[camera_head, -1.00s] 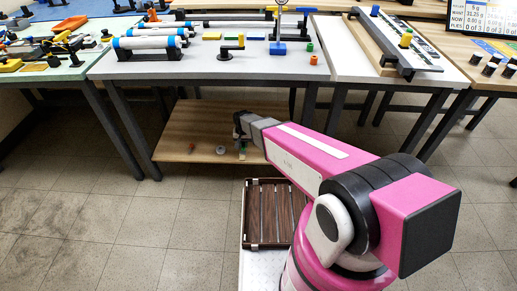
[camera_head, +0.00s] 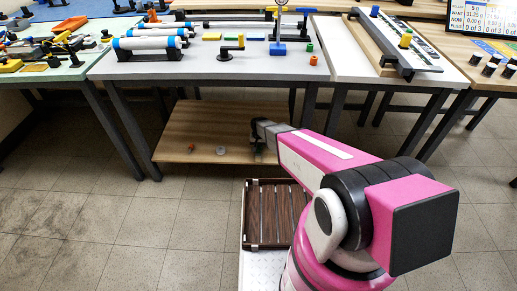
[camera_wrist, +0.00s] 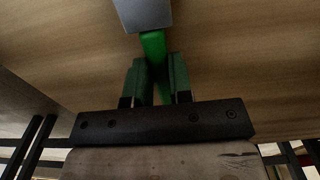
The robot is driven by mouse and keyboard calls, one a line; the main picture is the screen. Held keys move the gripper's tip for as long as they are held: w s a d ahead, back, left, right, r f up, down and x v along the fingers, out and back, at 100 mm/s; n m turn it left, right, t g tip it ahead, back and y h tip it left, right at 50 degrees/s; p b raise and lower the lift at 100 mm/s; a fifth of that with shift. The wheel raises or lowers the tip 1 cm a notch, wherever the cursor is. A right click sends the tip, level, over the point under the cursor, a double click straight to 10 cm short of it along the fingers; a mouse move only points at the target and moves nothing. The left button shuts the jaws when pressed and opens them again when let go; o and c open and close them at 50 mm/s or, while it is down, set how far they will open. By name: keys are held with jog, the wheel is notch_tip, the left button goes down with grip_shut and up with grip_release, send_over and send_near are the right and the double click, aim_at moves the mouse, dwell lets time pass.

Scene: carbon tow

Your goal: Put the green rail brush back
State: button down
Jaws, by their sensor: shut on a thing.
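My gripper (camera_wrist: 158,82) is shut on the green handle of the rail brush (camera_wrist: 153,46) in the wrist view. A grey block (camera_wrist: 143,12) shows at the far end of the handle, cut by the top edge of the picture. In the head view my gripper (camera_head: 258,150) is over the right part of the low wooden shelf (camera_head: 205,120) under the middle table. The brush is mostly hidden there by my arm, and I cannot tell if it touches the shelf.
A small red piece (camera_head: 191,147) and a grey round piece (camera_head: 220,150) lie on the shelf, left of my gripper. The grey tabletop (camera_head: 200,70) is above the shelf, with dark legs around. A brown slatted tray (camera_head: 275,215) is in front of the shelf.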

jog(key=shift+f, duration=0.35)
jog(key=shift+f, duration=0.15)
jog(key=c, duration=1)
grip_release()
notch_tip(320, 180, up, 12)
jog(key=shift+r, duration=0.15)
